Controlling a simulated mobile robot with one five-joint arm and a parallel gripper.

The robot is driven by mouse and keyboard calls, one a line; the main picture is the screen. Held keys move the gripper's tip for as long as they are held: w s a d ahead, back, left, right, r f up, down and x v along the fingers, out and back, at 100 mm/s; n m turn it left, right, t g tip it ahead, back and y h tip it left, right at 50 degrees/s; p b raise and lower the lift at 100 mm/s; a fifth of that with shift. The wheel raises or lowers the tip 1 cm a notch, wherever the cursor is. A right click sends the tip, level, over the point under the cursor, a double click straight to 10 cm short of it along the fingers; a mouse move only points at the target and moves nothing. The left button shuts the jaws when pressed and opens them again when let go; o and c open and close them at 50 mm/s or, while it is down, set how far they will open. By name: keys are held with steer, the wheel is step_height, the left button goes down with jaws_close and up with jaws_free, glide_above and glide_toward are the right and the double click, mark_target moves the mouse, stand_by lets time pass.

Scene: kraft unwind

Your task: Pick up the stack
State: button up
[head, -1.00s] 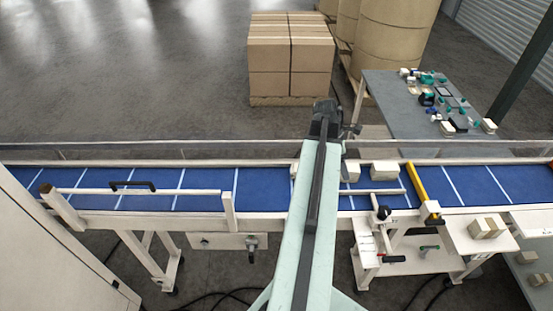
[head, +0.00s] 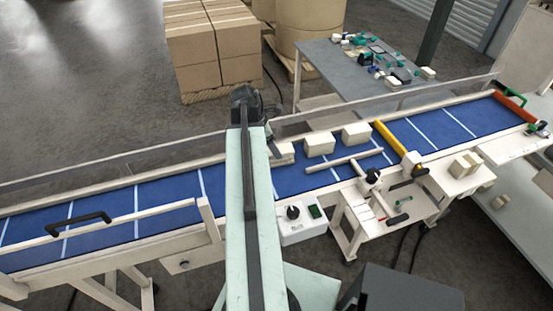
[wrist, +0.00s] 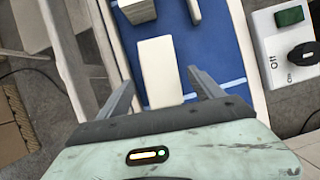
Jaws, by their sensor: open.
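Several cream block-like stacks sit on the blue conveyor belt (head: 170,192). In the head view the left stack (head: 285,152) is just right of my arm and partly hidden, with a middle stack (head: 320,144) and a right stack (head: 356,133) beyond it. In the wrist view one pale stack (wrist: 159,70) lies ahead, between the lines of my two fingers. My gripper (wrist: 163,92) is open and empty, with the fingers spread on either side of that stack's near end. I cannot tell its height above the belt. Another stack (wrist: 137,10) shows at the top edge.
A yellow bar (head: 398,142) crosses the belt to the right, and a pale rod (head: 344,161) lies over it. A control box (head: 301,225) stands at the belt's near side. A grey table (head: 330,60) with small items and stacked cartons (head: 212,45) are behind.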

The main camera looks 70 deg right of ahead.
steer(key=b+x, duration=0.5)
steer(key=x, duration=0.2)
steer(key=shift+r, duration=0.25)
steer(key=shift+f, duration=0.25)
stand_by(0.3)
steer(key=c, duration=1.6)
